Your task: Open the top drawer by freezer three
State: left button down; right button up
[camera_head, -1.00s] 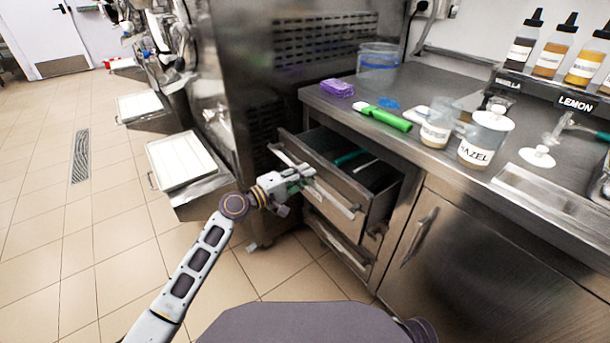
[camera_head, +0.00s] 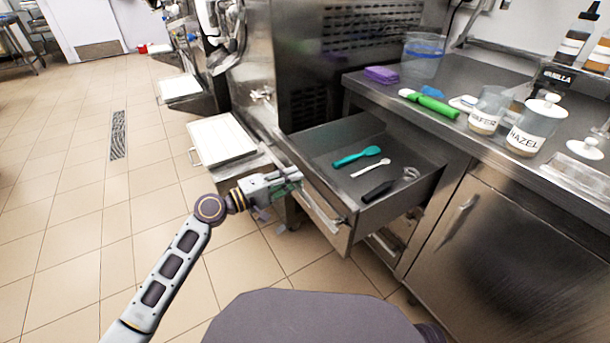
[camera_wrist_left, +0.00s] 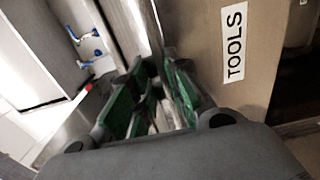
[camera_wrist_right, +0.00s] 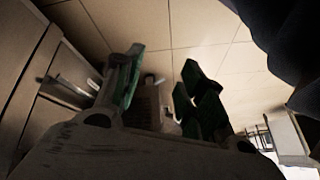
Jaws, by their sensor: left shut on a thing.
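The top drawer (camera_head: 385,205) stands pulled well out under the counter. It holds a teal spatula (camera_head: 357,157), a white spoon (camera_head: 370,168) and a black-handled tool (camera_head: 390,186). My left gripper (camera_head: 298,183) is at the left end of the drawer's front handle (camera_head: 322,210) and is shut on it. In the left wrist view the green-padded fingers (camera_wrist_left: 152,105) close around the bar beside the front panel, which bears a "TOOLS" label (camera_wrist_left: 234,42). My right gripper (camera_wrist_right: 155,90) shows only in its own wrist view, fingers apart and empty, above the tiled floor.
A lower drawer (camera_head: 385,247) and a cabinet door (camera_head: 480,235) are to the right. The freezer (camera_head: 330,60) stands behind, with a white-topped tray (camera_head: 222,138) to the left. Jars, including one labelled HAZEL (camera_head: 533,128), and a green-handled scraper (camera_head: 432,103) sit on the counter.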

pick_arm(q)
jog(key=shift+b+v, duration=0.4)
jog(key=shift+v, duration=2.4)
pick_arm(e)
jog(key=shift+s+a+f, duration=0.1)
jog(key=shift+s+f, duration=0.05)
jog(key=shift+f, duration=0.5)
jog(key=shift+s+a+f, duration=0.1)
jog(key=shift+s+f, duration=0.05)
jog(key=shift+f, duration=0.45)
pick_arm(q)
jog(key=shift+f, duration=0.1)
pick_arm(e)
jog(key=shift+w+a+r, duration=0.1)
jog(key=shift+r, duration=0.05)
pick_arm(q)
jog(key=c, duration=1.4)
grip_release()
jog(key=shift+o, duration=0.2)
jog(key=shift+s+a, duration=0.1)
jog(key=shift+a, duration=0.05)
pick_arm(e)
jog(key=shift+w+r, duration=0.15)
jog(key=shift+w, duration=0.05)
pick_arm(q)
jog(key=v, duration=1.1)
jog(key=shift+s+a, duration=0.2)
jog(key=shift+a, duration=0.1)
